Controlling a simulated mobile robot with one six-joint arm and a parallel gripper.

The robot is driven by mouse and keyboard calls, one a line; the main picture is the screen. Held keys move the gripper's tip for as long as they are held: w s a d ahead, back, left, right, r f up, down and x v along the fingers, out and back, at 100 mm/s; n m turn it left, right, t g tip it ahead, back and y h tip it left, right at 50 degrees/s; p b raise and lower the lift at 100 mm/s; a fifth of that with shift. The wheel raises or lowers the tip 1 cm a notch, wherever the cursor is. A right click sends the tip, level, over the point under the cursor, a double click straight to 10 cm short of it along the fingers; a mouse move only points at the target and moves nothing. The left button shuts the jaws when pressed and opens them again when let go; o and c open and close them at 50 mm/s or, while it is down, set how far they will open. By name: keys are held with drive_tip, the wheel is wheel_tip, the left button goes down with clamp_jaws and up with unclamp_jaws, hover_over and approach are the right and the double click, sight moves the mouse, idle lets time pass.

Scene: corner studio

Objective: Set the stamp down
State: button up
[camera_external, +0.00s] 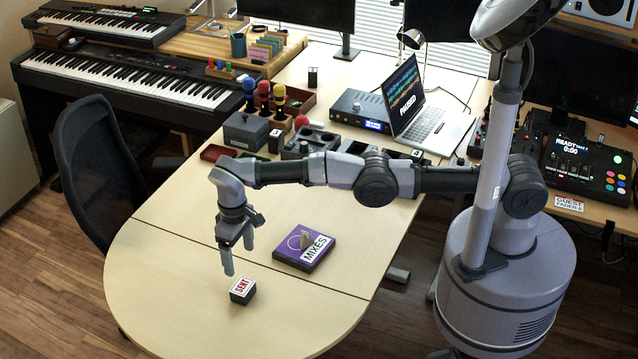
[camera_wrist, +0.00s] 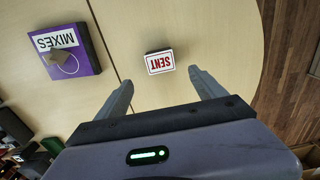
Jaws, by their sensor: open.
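The stamp is a small dark block with a white top lettered SENT in red (camera_external: 242,290). It stands on the bare wooden table (camera_external: 190,300) near the rounded front end. In the wrist view the stamp (camera_wrist: 160,62) lies beyond and between my two fingertips, apart from both. My gripper (camera_external: 238,255) is open and empty, pointing down above the stamp. It also shows in the wrist view (camera_wrist: 162,85), fingers spread wide.
A purple box labelled MIXES (camera_external: 304,248) lies to the right of the stamp, with a small tan item on it. Dark trays (camera_external: 312,140) and a laptop (camera_external: 425,115) stand farther back. A black chair (camera_external: 105,165) is at the left edge. The table around the stamp is clear.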

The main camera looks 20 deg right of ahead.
drive_tip(key=w+d+r+m+y, duration=0.1)
drive_tip(key=w+d+r+m, duration=0.1)
drive_tip(key=w+d+r, duration=0.8)
drive_tip(key=w+d+r+m+y, duration=0.1)
drive_tip(key=w+d+r+m, duration=0.1)
drive_tip(key=w+d+r, duration=0.8)
drive_tip(key=s+d+r+m+t, duration=0.1)
drive_tip(key=s+d+r+m, duration=0.1)
drive_tip(key=d+r, duration=0.6)
drive_tip(key=s+d+r+m+t, duration=0.2)
drive_tip(key=d+r, duration=0.1)
drive_tip(key=d, duration=0.8)
drive_tip(key=s+d+f+m+t, duration=0.1)
drive_tip(key=s+d+m, duration=0.2)
drive_tip(key=s+d, duration=0.7)
drive_tip(key=d, duration=0.4)
drive_tip(key=shift+s+d+t+y, duration=0.15)
drive_tip(key=shift+s+t+y, duration=0.05)
drive_tip(key=shift+t+y, duration=0.1)
drive_tip(key=shift+o, duration=0.4)
drive_tip(key=s+d+f+m+t, duration=0.1)
drive_tip(key=s+d+f+m, duration=0.1)
drive_tip(key=s+d+f, duration=0.2)
drive_tip(key=s+f, duration=0.1)
drive_tip(key=s, duration=0.2)
drive_tip(key=shift+d+f, duration=0.15)
drive_tip(key=shift+d, duration=0.2)
drive_tip(key=shift+s, duration=0.1)
